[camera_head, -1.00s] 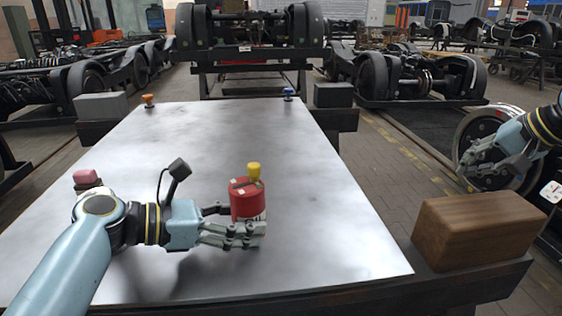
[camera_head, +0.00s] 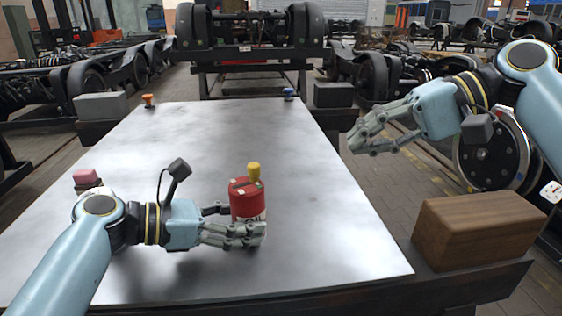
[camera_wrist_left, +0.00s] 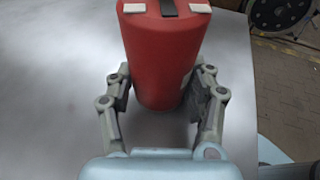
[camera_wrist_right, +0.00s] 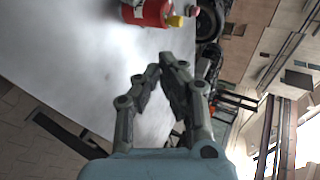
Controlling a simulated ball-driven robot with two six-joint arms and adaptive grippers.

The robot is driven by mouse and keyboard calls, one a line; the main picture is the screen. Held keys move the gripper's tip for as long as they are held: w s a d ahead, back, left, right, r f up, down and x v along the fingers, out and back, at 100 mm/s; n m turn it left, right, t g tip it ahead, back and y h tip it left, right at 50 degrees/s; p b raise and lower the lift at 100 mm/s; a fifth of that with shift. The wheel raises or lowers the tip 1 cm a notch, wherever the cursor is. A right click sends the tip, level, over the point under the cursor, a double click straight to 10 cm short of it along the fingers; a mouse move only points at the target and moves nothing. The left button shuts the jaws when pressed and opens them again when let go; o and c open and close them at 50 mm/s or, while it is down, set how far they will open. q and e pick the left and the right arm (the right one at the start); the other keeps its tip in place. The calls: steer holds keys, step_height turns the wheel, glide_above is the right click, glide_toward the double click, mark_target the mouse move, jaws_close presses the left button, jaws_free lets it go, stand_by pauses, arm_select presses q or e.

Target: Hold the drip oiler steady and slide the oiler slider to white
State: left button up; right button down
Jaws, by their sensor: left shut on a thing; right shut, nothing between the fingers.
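The drip oiler is a red cylinder (camera_head: 246,199) with a yellow knob (camera_head: 253,171) on top. It stands upright on the metal plate. My left gripper (camera_head: 240,228) is shut around its lower body; the left wrist view shows a finger on each side of the red body (camera_wrist_left: 162,60). White marks and a dark slot show on its top there, but I cannot tell the slider's setting. My right gripper (camera_head: 362,138) is shut and empty in the air, right of the plate. The right wrist view shows its fingertips (camera_wrist_right: 163,65) together, with the oiler (camera_wrist_right: 147,12) beyond.
The plate (camera_head: 200,140) is mostly clear. An orange knob (camera_head: 149,100) and a blue knob (camera_head: 288,94) stand at its far edge, a pink-topped thing (camera_head: 87,178) at its left. A wooden block (camera_head: 477,231) sits at the right. Grey blocks (camera_head: 101,105) flank the far end.

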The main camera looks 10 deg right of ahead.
glide_toward(255, 172)
step_height(255, 172, down, 4)
steer(key=w, duration=0.2)
steer(key=shift+w+a+f, duration=0.1)
steer(key=shift+w+a, duration=0.15)
steer(key=shift+a, duration=0.45)
steer(key=shift+w+a, duration=0.3)
steer(key=shift+a, duration=0.4)
steer(key=shift+w+a+f, duration=0.1)
steer(key=shift+w+a, duration=0.15)
steer(key=shift+a, duration=0.45)
steer(key=shift+s+a+r, duration=0.1)
steer(key=shift+s+a, duration=0.15)
steer(key=shift+a, duration=0.3)
steer(key=shift+s+a+f, duration=0.1)
steer(key=shift+s+a, duration=0.15)
steer(key=shift+a, duration=0.35)
steer(key=shift+s+a+r, duration=0.1)
steer(key=shift+s+a, duration=0.15)
steer(key=shift+a, duration=0.3)
steer(key=shift+d, duration=0.15)
